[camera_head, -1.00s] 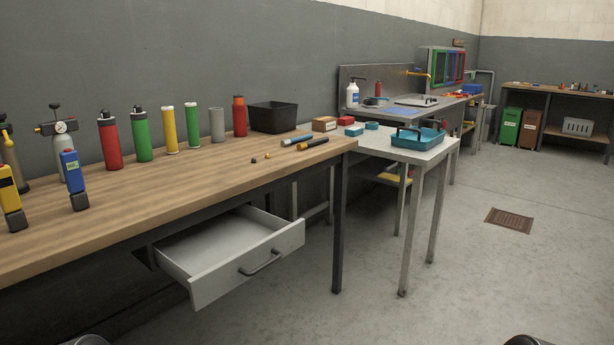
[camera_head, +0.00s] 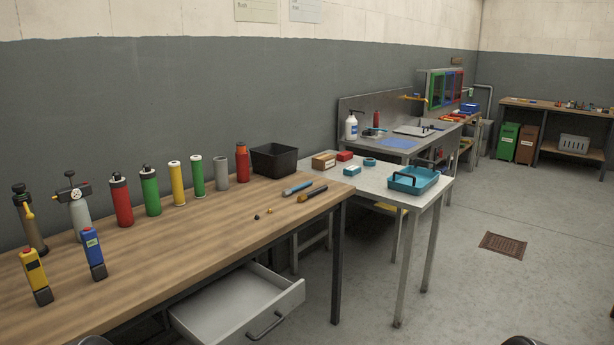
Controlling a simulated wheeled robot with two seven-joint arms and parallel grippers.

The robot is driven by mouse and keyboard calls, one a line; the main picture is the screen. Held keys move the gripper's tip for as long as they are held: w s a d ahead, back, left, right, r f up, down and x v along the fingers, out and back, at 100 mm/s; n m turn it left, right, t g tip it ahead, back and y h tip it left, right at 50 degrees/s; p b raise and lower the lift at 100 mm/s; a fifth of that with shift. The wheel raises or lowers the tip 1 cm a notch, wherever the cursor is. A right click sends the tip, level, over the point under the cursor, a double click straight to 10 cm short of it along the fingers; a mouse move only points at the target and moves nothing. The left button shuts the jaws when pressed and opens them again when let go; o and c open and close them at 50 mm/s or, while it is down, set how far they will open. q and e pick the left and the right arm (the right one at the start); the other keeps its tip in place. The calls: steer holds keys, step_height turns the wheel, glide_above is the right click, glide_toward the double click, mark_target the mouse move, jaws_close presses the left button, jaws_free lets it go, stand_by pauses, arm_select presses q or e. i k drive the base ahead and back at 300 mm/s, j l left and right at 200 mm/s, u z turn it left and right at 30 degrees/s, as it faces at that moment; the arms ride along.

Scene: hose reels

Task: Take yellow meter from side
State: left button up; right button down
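A yellow meter (camera_head: 35,275) with a dark base and a small red top stands on the wooden workbench (camera_head: 190,220) at the near left. A similar blue meter (camera_head: 93,253) stands just to its right. Nothing holds either one. Neither of my grippers is in view; only small dark rounded parts, likely mine, show at the bottom edge.
Behind the meters stand a brown pump-like bottle (camera_head: 30,225), a grey bottle with a gauge (camera_head: 77,210) and a row of coloured cylinders. A black bin (camera_head: 275,160) sits farther right. An open drawer (camera_head: 235,310) juts out below the bench.

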mark_target(32, 264)
steer(key=u, duration=1.5)
steer(key=i+j+u, duration=0.15)
steer(key=j+u, duration=0.25)
steer(key=i+j+u, duration=0.2)
steer(key=u, duration=0.2)
